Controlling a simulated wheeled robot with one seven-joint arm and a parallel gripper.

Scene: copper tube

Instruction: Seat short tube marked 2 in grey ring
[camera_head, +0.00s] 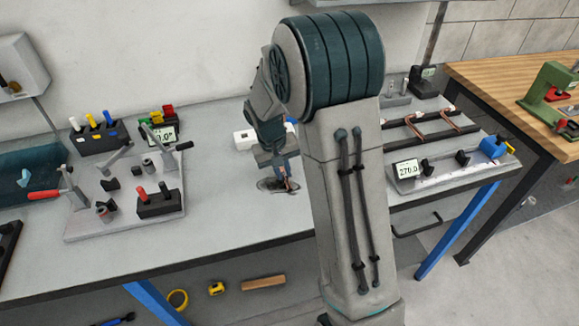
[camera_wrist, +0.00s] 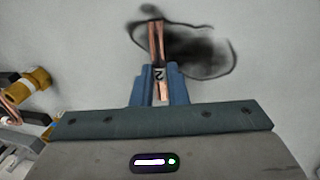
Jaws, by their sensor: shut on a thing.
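My gripper (camera_head: 280,178) is low over the grey bench, left of my arm link in the head view. In the wrist view, my gripper (camera_wrist: 157,70) has its blue fingers shut on a short copper tube (camera_wrist: 156,42) with a white label marked 2. The tube sticks out beyond the fingertips over the bench; I cannot tell whether its end touches the surface. The tube is small and mostly hidden in the head view. I cannot surely pick out the grey ring; a small grey cylindrical piece (camera_head: 147,163) stands on the left fixture plate.
A dark mark (camera_wrist: 205,50) lies on the bench beneath the tube. A tray with a 270.0 display (camera_head: 406,169) is at right.

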